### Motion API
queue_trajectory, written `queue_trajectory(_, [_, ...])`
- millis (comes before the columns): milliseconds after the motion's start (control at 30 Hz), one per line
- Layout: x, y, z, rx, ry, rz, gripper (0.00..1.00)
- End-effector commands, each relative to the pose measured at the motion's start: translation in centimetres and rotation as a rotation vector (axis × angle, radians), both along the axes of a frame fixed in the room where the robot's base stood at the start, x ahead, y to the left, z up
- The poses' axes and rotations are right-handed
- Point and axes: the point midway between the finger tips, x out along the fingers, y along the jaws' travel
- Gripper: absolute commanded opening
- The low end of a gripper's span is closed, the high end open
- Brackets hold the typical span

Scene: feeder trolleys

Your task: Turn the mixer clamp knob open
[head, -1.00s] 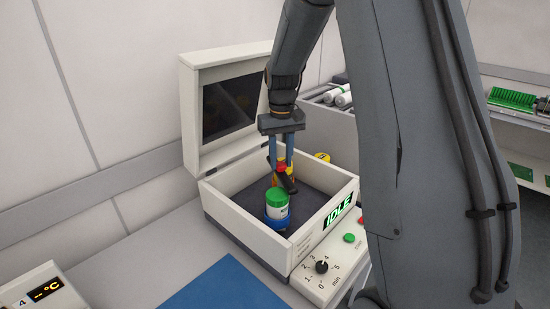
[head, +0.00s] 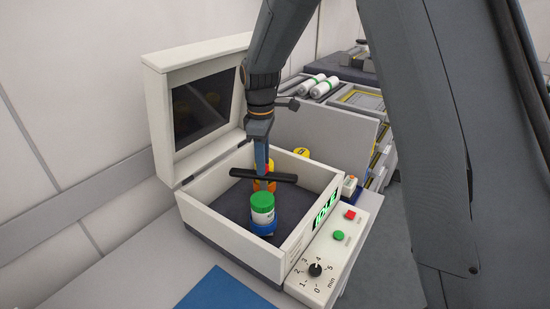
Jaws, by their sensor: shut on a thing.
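The mixer is a white box (head: 238,256) with its lid (head: 165,110) standing open. Inside it, a jar with a green lid (head: 262,203) stands upright in a blue holder. Just behind the jar is the clamp knob, a black bar (head: 284,178) lying nearly left to right, with orange and red parts around it. My gripper (head: 262,166) reaches down from above and is shut on the knob at the bar's middle. The blue fingers hide part of the knob, and their exact contact is hard to see.
The mixer's front panel has a lit IDLE display (head: 325,208), a red button (head: 350,215), a green button (head: 338,236) and a black dial (head: 315,270). A yellow-topped object (head: 302,152) stands behind the box. A blue mat (head: 222,291) lies in front.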

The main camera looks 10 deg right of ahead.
Motion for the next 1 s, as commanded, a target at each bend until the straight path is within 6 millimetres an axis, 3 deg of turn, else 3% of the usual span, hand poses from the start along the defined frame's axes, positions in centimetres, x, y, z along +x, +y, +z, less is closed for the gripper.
queue_trajectory(400, [0.30,0.37,0.30,0.004,-0.010,0.177,0.00])
queue_trajectory(933, [0.30,0.34,0.33,0.004,-0.010,0.198,0.00])
queue_trajectory(967, [0.30,0.34,0.33,0.004,-0.010,0.198,0.32])
queue_trajectory(1000, [0.28,0.33,0.31,0.004,-0.009,0.198,0.39])
